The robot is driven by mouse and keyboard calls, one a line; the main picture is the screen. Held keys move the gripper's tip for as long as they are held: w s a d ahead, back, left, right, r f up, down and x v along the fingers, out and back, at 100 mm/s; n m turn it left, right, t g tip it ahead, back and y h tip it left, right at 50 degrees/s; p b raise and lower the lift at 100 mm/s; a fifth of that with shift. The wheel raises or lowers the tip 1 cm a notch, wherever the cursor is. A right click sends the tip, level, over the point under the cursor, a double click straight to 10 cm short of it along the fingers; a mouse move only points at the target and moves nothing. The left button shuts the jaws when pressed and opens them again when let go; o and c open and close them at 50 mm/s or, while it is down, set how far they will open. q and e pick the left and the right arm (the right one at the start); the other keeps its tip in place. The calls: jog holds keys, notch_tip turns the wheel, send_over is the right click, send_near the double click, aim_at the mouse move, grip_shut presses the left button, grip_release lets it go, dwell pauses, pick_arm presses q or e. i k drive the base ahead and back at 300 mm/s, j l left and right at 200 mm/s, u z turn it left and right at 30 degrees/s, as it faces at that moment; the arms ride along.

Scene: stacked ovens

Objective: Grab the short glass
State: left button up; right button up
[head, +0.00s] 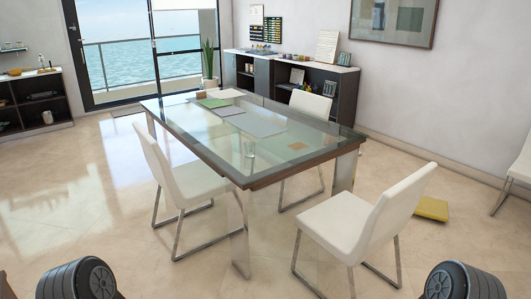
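A small clear glass (249,150) stands upright on the glass-topped table (215,156), near the table's near end. It is faint against the see-through top, and its exact height is hard to judge. Neither of my grippers is in view. Only dark rounded parts, apparently of my own arms, show at the bottom left and bottom right corners, well short of the table.
White chairs stand at the table's left side (185,180) and near end (365,220); another is behind it (310,104). Grey mats (258,122) lie on the table. A yellow object (431,208) lies on the floor at right. Floor at front left is clear.

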aim_at(250, 149)
jog(key=i+j+z, duration=0.1)
jog(key=i+z, duration=0.35)
jog(key=i+j+z, duration=0.15)
jog(key=z, duration=0.3)
jog(key=i+j+z, duration=0.1)
jog(key=i+j, duration=0.5)
jog(key=i+j+z, duration=0.1)
jog(key=i+j, duration=0.45)
jog(key=i+j+z, duration=0.1)
jog(key=i+j, duration=0.45)
jog(key=j, duration=0.15)
